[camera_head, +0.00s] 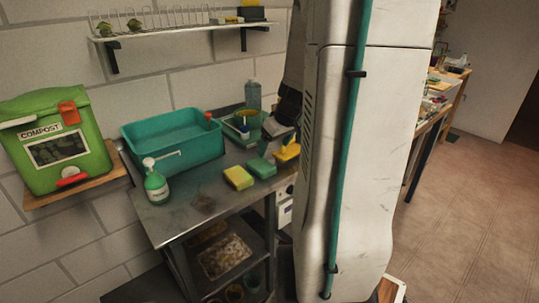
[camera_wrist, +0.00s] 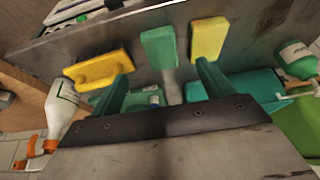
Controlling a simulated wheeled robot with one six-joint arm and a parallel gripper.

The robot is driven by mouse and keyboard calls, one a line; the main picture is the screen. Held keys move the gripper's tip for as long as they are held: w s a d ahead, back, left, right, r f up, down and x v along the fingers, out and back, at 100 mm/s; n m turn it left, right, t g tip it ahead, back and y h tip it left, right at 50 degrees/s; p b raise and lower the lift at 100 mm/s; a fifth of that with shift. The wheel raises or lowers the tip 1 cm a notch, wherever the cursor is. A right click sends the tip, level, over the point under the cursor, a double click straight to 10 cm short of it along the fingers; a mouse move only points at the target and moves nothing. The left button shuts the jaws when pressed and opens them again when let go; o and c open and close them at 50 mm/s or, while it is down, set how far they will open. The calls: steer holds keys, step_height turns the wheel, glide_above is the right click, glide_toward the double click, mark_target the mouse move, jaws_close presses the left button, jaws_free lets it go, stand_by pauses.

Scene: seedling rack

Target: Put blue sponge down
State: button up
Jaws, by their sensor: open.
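The blue sponge looks teal-green; it lies on the metal table between two yellow pieces. It shows in the head view (camera_head: 261,168) and at the top middle of the wrist view (camera_wrist: 158,47). My gripper (camera_wrist: 162,72) is open, with its two green fingers spread and nothing held between them. In the wrist view the sponge appears just past the fingertips, between their lines; I cannot tell the exact gap. In the head view my arm partly hides the gripper.
A yellow-green sponge (camera_head: 238,177) and a yellow piece (camera_head: 287,152) flank it. A teal basin (camera_head: 172,147), spray bottle (camera_head: 156,186) and small teal tray (camera_head: 232,133) stand on the metal table (camera_head: 185,218). The table's front left is mostly clear. A compost bin (camera_head: 92,165) sits left.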

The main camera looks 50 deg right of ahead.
steer(key=a+r+n+g+y, duration=0.1)
steer(key=a+r, duration=0.3)
steer(key=a, duration=0.7)
steer(key=a+r+n+y, duration=0.1)
steer(key=a+r, duration=0.2)
steer(key=a, duration=0.8)
steer(key=s+a+r+g+h, duration=0.1)
steer(key=s+a+r+g, duration=0.1)
steer(key=s+a, duration=0.8)
steer(key=s, duration=0.3)
steer(key=shift+a+r+n, duration=0.3)
steer(key=shift+a+n, duration=0.05)
steer(key=shift+n, duration=0.05)
steer(key=shift+w, duration=0.1)
